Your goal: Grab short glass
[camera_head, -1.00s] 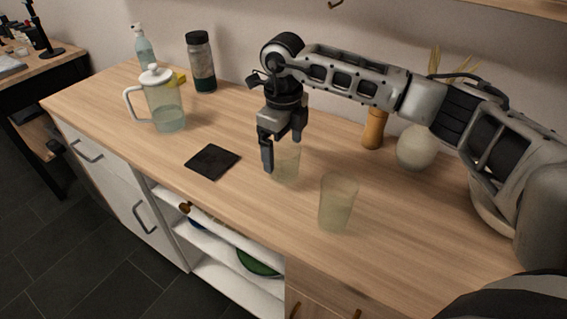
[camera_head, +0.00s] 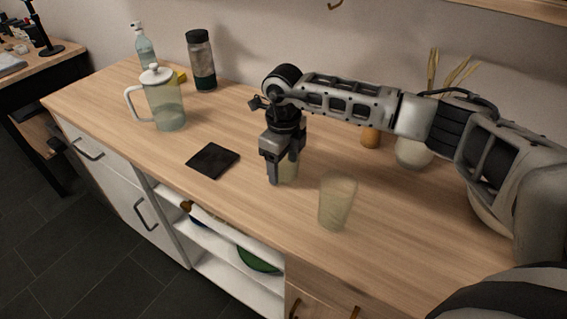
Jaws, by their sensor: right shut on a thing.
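The short glass (camera_head: 289,171) is a pale, see-through tumbler on the wooden counter, right of the black coaster. My right gripper (camera_head: 277,176) points down over it and is shut on it; the gripper hides much of the glass. A taller, similar glass (camera_head: 337,203) stands upright to the right and nearer the front edge, apart from the gripper. My left gripper is not in view.
A black square coaster (camera_head: 213,160) lies left of the gripper. A glass pitcher (camera_head: 164,103), a dark-lidded jar (camera_head: 202,62) and a soap bottle (camera_head: 144,47) stand at the back left. A round vase (camera_head: 414,149) stands behind my right arm. The counter's left front is clear.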

